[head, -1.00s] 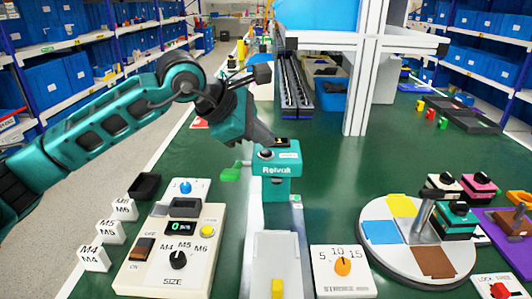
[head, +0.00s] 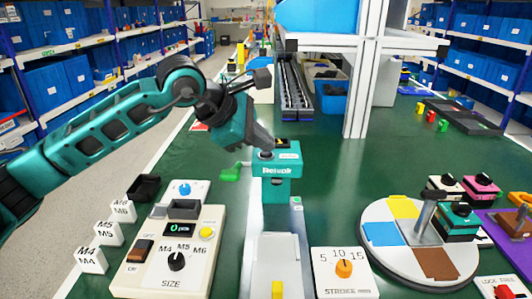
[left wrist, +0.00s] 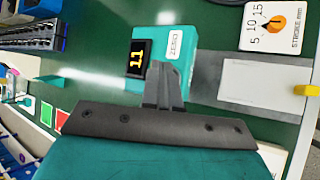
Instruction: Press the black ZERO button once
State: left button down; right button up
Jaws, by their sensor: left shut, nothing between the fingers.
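The teal device (head: 277,190) stands on a pale strip in the middle of the green table. Its black round ZERO button (head: 265,155) is on the upper front left, beside a small white label. In the left wrist view, the device's top (left wrist: 190,70) has a ZERO label (left wrist: 174,46) and a dark display (left wrist: 138,58) with yellow digits. My left gripper (head: 270,142) is shut and empty, its fingertips just above the button. In the wrist view the fingers (left wrist: 161,72) hide the button. I cannot tell whether they touch it. My right gripper is out of view.
A cream SIZE box (head: 168,260) stands at left with white M4–M6 blocks (head: 108,233) beside it. A STROKE dial plate (head: 343,272) is to the right of the strip, then a round turntable (head: 372,262). A white frame post (head: 362,90) rises behind.

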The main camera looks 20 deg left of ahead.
aim_at(262, 155)
pick_arm(q)
jog(key=shift+f, duration=0.25)
jog(key=shift+r, duration=0.15)
jog(key=shift+r+p, duration=0.35)
jog(key=shift+r, duration=0.4)
jog(key=shift+r, duration=0.1)
jog(key=shift+r+p, duration=1.65)
jog(key=shift+r, duration=0.85)
jog(key=shift+f, duration=0.1)
